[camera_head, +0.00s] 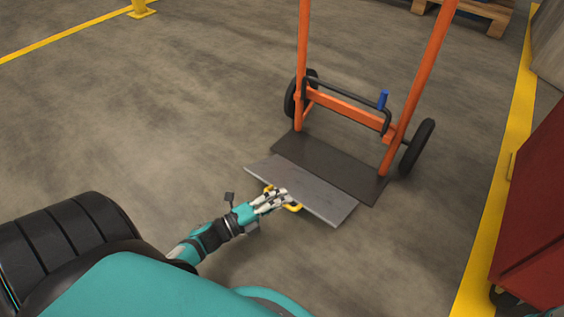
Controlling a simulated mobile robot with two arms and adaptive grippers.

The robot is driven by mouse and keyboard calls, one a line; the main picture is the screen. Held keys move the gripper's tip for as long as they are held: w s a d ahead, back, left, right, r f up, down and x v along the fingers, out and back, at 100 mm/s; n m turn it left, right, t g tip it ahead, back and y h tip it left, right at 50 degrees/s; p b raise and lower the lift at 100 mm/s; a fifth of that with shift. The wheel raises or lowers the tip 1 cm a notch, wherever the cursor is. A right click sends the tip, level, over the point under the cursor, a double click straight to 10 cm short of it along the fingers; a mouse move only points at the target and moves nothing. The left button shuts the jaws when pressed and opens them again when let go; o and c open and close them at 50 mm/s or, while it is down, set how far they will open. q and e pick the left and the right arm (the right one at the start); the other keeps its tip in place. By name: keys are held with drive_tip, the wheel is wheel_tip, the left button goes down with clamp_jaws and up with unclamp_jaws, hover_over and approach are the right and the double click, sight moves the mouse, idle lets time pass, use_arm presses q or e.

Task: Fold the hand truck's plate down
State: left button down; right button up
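The orange hand truck (340,111) stands upright on the concrete floor with its two black wheels at the back. A dark base plate (335,167) lies at its foot. In front of that, a lighter grey plate (320,193) extends toward me and looks nearly flat. A yellow handle (293,208) sits at the grey plate's near edge. My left gripper (281,199) is at this handle, its fingers over it and partly hiding it. I cannot tell whether the fingers are closed on the handle. My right gripper is not in view.
A red cabinet or cart (535,215) stands at the right, beyond a yellow floor line (497,205). A wooden pallet (480,12) is at the top right and a yellow post base (140,10) at the top left. The floor left of the hand truck is clear.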

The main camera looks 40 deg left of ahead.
use_arm(q)
drive_tip(key=shift+s+r, duration=0.2)
drive_tip(key=c, duration=1.6)
unclamp_jaws()
drive_tip(key=shift+s+a, duration=0.15)
drive_tip(key=shift+c, duration=0.2)
drive_tip(key=v, duration=1.2)
drive_tip(key=shift+f, duration=0.1)
